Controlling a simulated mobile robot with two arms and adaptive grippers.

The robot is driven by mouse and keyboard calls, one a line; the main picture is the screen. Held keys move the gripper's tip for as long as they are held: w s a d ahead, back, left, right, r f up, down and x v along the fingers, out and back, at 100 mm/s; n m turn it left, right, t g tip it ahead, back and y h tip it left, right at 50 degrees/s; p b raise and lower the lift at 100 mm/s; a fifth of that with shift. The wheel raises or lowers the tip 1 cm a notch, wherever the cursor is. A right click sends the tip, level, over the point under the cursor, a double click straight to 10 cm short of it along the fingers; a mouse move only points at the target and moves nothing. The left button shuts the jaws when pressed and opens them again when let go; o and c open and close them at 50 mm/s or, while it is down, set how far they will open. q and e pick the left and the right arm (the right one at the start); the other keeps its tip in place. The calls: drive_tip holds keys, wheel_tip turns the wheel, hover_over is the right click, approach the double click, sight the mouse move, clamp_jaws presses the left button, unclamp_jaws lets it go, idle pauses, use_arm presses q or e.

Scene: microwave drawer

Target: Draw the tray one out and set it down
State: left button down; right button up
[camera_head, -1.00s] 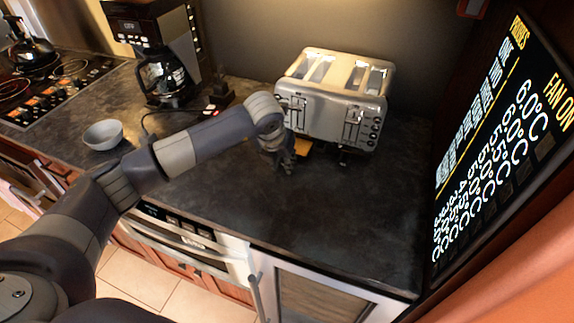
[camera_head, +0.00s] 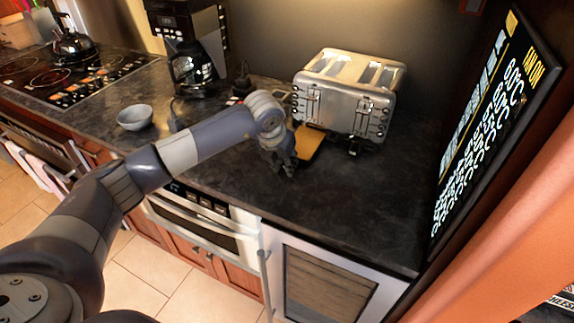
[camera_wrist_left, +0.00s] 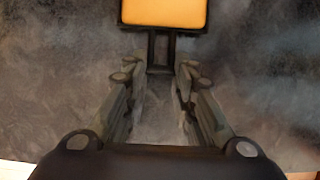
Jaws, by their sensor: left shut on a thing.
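The tray (camera_head: 310,143) is a flat orange-topped slab with a dark rim, and it sticks out from under the front left of the silver toaster (camera_head: 345,95). It also shows in the left wrist view (camera_wrist_left: 165,12), where its black handle (camera_wrist_left: 158,50) reaches down between the fingers. My left gripper (camera_head: 287,165) is shut on the tray's handle, low over the counter in front of the toaster. The arm and gripper hide part of the tray's near end. The tray's far end is hidden by the toaster. My right gripper is out of view.
A dark handle (camera_head: 354,150) shows under the toaster's right half. The dark counter (camera_head: 340,215) is clear in front and to the right. A grey bowl (camera_head: 135,117) and a coffee maker (camera_head: 190,50) stand to the left. A display panel (camera_head: 490,125) borders the right.

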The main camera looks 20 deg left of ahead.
use_arm(q)
drive_tip(key=shift+w, duration=0.1)
drive_tip(key=c, duration=1.2)
unclamp_jaws()
drive_tip(key=shift+c, duration=0.2)
drive_tip(key=v, duration=1.2)
